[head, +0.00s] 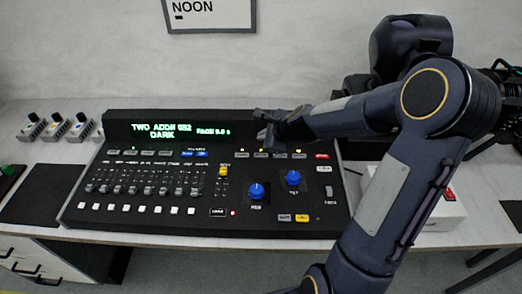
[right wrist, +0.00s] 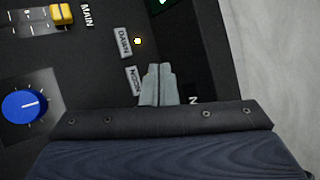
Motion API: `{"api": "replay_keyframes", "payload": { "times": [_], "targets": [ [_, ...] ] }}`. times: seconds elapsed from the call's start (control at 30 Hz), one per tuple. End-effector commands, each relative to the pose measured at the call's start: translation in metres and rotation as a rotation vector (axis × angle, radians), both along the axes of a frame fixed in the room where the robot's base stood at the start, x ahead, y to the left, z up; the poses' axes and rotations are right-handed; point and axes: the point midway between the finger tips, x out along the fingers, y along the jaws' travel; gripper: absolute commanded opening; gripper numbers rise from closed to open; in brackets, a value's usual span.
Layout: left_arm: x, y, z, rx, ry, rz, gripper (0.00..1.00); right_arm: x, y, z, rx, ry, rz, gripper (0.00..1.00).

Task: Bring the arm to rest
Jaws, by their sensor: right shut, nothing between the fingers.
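My right arm reaches in from the right in the head view, and its gripper (head: 262,125) is over the upper middle of the black lighting console (head: 205,215). In the right wrist view the gripper (right wrist: 158,75) is shut and empty, with its fingertips near the console's DAWN button (right wrist: 124,42) and NOON button (right wrist: 134,80). I cannot tell whether it touches the panel. A small lamp by the DAWN button is lit amber. My left gripper is not in view.
The console's display (head: 168,131) reads "TWO ADDN", a number and "DARK". Two blue knobs (head: 257,193) and a row of faders stand on the panel. Small par cans (head: 55,127) stand at the left. A white box (head: 440,210) is at the right. A "NOON" sign (head: 208,15) hangs above.

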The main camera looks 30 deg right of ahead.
Motion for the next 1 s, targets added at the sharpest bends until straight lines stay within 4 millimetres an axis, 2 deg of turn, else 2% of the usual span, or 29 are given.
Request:
{"api": "replay_keyframes", "payload": {
  "times": [0.77, 0.87, 0.97, 1.0],
  "targets": [
    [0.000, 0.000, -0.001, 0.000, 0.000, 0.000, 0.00, -0.002, 0.002, 0.002, -0.009, -0.003, 0.015, 0.00],
    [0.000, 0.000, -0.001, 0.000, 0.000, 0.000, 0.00, -0.012, 0.015, 0.019, -0.073, -0.025, 0.118, 0.00],
    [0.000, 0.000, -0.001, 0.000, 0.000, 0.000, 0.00, -0.041, 0.041, 0.048, -0.218, -0.066, 0.338, 0.00],
    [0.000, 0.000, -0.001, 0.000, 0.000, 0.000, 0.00, -0.059, 0.054, 0.060, -0.295, -0.085, 0.454, 0.00]
  ]
}}
